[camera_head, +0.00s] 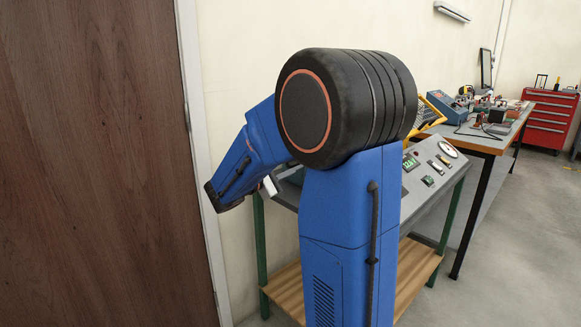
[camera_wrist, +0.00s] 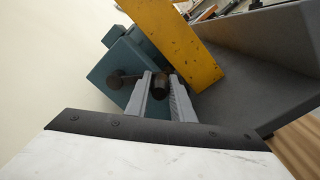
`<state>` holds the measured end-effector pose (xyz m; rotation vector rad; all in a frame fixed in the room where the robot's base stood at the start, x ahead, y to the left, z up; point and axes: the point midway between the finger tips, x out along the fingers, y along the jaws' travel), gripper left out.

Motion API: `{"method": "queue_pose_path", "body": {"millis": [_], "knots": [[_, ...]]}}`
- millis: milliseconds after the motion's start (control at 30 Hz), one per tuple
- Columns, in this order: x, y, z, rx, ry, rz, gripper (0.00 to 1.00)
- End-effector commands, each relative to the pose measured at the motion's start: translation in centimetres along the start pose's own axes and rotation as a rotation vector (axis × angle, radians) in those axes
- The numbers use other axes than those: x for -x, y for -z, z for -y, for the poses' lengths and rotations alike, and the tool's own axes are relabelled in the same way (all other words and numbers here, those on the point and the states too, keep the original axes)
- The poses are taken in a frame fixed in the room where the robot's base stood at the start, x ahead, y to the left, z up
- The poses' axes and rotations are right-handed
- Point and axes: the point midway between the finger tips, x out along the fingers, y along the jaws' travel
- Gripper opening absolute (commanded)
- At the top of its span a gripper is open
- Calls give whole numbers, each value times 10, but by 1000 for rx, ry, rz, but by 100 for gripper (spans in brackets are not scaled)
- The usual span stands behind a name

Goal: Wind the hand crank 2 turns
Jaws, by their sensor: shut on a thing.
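The hand crank shows in the wrist view as a dark cylindrical grip (camera_wrist: 160,87) close to a teal box (camera_wrist: 122,66). A dark rod with a rounded end lies to the left of the grip, in front of the box. My gripper (camera_wrist: 160,78) has its two grey fingers on either side of the crank's grip and is shut on it. In the head view, my blue arm hides the crank and my fingers.
A yellow panel (camera_wrist: 182,38) stands close to the right of my fingers, with a grey console surface beyond. In the head view, the sloped console (camera_head: 438,190) carries displays and a gauge. A brown door (camera_head: 95,160) is at left; a workbench (camera_head: 478,138) is at right.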

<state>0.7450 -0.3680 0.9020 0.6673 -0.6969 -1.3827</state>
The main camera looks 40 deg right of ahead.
Motion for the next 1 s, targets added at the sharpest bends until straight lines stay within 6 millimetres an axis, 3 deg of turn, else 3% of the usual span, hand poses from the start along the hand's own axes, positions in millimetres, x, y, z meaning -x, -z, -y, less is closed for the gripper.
{"method": "queue_pose_path", "body": {"millis": [500,533,600,1000], "knots": [[0,-3,-1,-5,0,4,0],[0,-3,-1,-5,0,4,28],[0,-3,-1,-5,-1,4,40],[5,-2,-2,-4,-1,2,40]]}}
